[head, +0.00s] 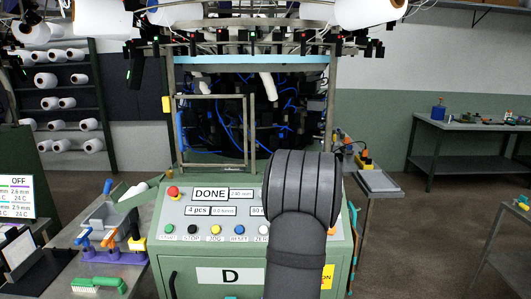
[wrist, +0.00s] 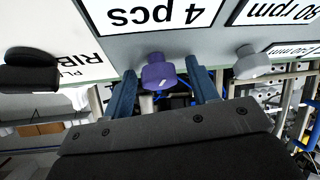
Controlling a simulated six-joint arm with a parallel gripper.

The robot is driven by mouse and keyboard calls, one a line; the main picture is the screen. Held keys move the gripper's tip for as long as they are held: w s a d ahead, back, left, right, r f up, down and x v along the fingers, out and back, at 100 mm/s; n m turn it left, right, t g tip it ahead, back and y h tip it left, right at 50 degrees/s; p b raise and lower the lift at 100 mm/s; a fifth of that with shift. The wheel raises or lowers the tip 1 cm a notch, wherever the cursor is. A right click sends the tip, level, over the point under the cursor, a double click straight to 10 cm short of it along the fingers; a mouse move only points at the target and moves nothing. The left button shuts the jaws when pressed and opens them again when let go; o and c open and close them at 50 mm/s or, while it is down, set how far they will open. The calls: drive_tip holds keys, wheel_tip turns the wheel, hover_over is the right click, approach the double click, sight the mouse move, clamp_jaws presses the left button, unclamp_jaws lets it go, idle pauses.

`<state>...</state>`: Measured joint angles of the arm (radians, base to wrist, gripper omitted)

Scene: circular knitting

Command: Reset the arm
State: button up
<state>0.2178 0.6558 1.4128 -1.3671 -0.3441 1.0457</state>
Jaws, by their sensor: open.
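My gripper (wrist: 162,84) shows in the wrist view with its two blue fingers apart and nothing gripped. A blue-purple button (wrist: 157,72) appears in the gap between the fingers; I cannot tell whether they touch it. In the head view my dark arm stands in front of the right part of the green control panel (head: 180,250) and hides some of it. My gripper is hidden there. The panel has a row of buttons, with a blue RESET button (head: 239,229), and a display (head: 210,194) reading DONE. A red stop button (head: 173,192) sits above the row.
The knitting machine frame (head: 247,130) rises behind the panel. A grey bench with tools and a green brush (head: 97,284) stands at the left. A side table (head: 378,183) stands close at the right, and a workbench (head: 470,125) farther back. Open floor lies between them.

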drive_tip(key=n+y, duration=0.1)
drive_tip(key=n, duration=0.1)
drive_tip(key=n+g+y, duration=0.1)
drive_tip(key=n, duration=0.2)
drive_tip(key=shift+y, duration=0.3)
drive_tip(key=n+g+y, duration=0.1)
drive_tip(key=n+g, duration=0.1)
drive_tip(key=n, duration=0.2)
drive_tip(key=shift+n+y, duration=0.4)
drive_tip(key=shift+n, duration=0.2)
drive_tip(key=shift+s+r+n+g, duration=0.15)
drive_tip(key=shift+r+n+g, duration=0.05)
drive_tip(key=shift+n+g, duration=0.4)
drive_tip(key=s+d+r, duration=0.2)
drive_tip(key=s+r, duration=0.4)
drive_tip(key=shift+r, duration=0.4)
